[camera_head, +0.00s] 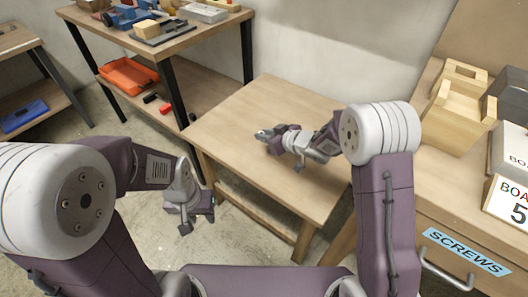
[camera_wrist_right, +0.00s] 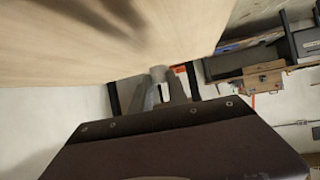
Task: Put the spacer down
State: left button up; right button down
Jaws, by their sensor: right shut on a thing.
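The spacer (camera_wrist_right: 158,74) is a small grey cylinder. In the right wrist view it sits between the tips of my two grey fingers. My right gripper (camera_head: 264,135) is shut on it and reaches over the left part of the wooden table (camera_head: 300,105). In the head view the spacer is too small to tell apart from the fingertips. I cannot tell whether it touches the tabletop. My left gripper (camera_head: 198,218) hangs at the left, off the table's front left edge. Its fingers look apart, with nothing between them.
The tabletop around my right gripper is clear. A shelf unit (camera_head: 190,40) behind left holds tools and an orange tray (camera_head: 128,75). At the right a cabinet labelled SCREWS (camera_head: 466,250) carries a wooden box (camera_head: 450,115) and a white box marked 5 (camera_head: 510,200).

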aim_at(265, 152)
notch_tip(265, 152, down, 6)
jog(key=b, duration=0.3)
jog(key=shift+r, duration=0.25)
jog(key=shift+f, duration=0.2)
jog(key=c, duration=1.3)
grip_release()
